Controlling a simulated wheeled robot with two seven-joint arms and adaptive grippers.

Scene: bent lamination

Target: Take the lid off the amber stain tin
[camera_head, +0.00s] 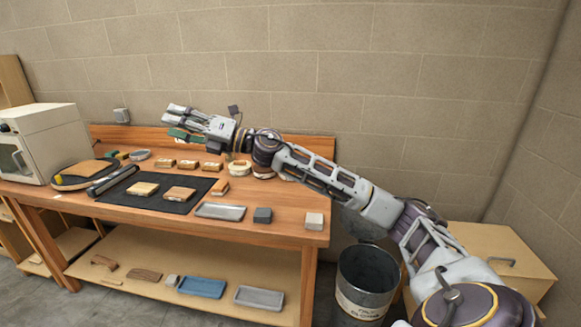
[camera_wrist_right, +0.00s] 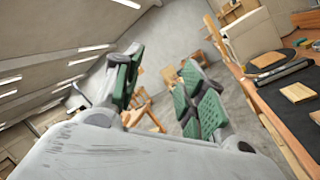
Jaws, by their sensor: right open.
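My right gripper (camera_head: 174,121) is raised over the back of the workbench and points left. Its green-padded fingers stand apart with nothing between them, as the right wrist view also shows (camera_wrist_right: 160,92). A small round cream tin (camera_head: 240,169) stands at the back of the bench, to the right of the gripper and below my right wrist. A brown-topped round container (camera_head: 263,173) stands beside it, partly hidden by my arm. I cannot tell which one is the amber stain tin, or make out a lid clearly. My left gripper is not in view.
The wooden bench (camera_head: 285,223) holds a black mat (camera_head: 173,205) with wood blocks, a grey tray (camera_head: 221,211) and small blocks near the front. A white oven-like box (camera_head: 48,140) stands at left. A metal bin (camera_head: 367,280) stands on the floor at right.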

